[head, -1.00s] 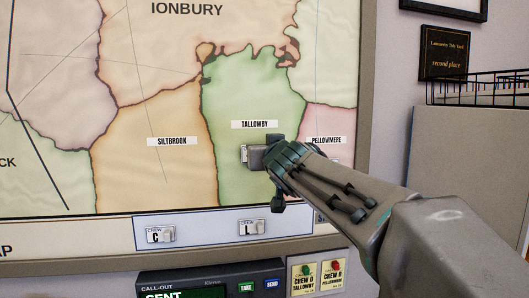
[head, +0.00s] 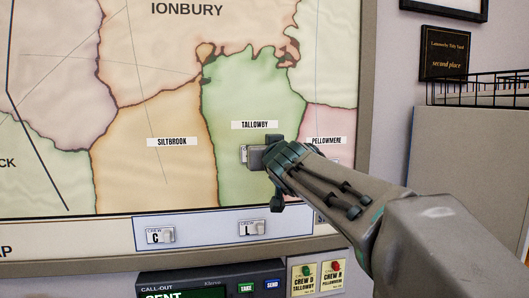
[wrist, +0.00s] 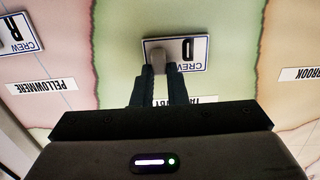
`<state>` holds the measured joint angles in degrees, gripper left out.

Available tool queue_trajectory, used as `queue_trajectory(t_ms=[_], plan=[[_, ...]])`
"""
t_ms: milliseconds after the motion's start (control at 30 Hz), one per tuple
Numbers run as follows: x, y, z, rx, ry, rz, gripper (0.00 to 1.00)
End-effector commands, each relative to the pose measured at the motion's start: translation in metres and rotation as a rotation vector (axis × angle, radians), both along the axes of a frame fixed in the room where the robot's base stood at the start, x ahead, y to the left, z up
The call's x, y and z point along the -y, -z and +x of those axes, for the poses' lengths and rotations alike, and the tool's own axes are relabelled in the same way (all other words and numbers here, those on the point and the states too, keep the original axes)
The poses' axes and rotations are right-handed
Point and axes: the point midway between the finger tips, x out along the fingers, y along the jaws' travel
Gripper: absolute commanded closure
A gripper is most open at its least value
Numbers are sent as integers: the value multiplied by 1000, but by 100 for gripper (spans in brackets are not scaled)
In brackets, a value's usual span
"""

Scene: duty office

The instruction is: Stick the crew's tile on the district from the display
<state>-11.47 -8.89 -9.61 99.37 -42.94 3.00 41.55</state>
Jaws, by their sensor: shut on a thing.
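The white crew D tile (wrist: 194,53) is over the green Tallowby district (head: 252,92), below the TALLOWBY label (head: 254,125). My gripper (wrist: 162,72) is shut on the tile's grey knob. In the head view, my gripper (head: 262,157) hides most of the tile, leaving its left edge visible. The tile looks flat to the map; I cannot tell whether it touches. The call-out display (head: 172,295) is cut off at the bottom and reads SENT. Beside it, a card (head: 304,279) reads CREW D TALLOWBY and another (head: 332,277) reads CREW R PELLOWMERE.
Crew C (head: 160,235) and crew L (head: 252,228) tiles sit on the strip below the map. A crew R tile (wrist: 14,33) is on pink Pellowmere. Siltbrook (head: 150,120) lies left of Tallowby. A cabinet with a wire basket (head: 480,88) stands at right.

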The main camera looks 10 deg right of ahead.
Motion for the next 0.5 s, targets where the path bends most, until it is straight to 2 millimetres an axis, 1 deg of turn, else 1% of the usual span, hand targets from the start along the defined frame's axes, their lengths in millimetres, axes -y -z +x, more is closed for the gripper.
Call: queue_trajectory(t_ms=[67, 100, 167, 200, 500], plan=[[0, 0, 0, 1, 0, 0, 100], [0, -1, 0, 1, 0, 0, 85], [0, -1, 0, 1, 0, 0, 68], [0, -1, 0, 1, 0, 0, 62], [0, 0, -2, 1, 0, 0, 62]])
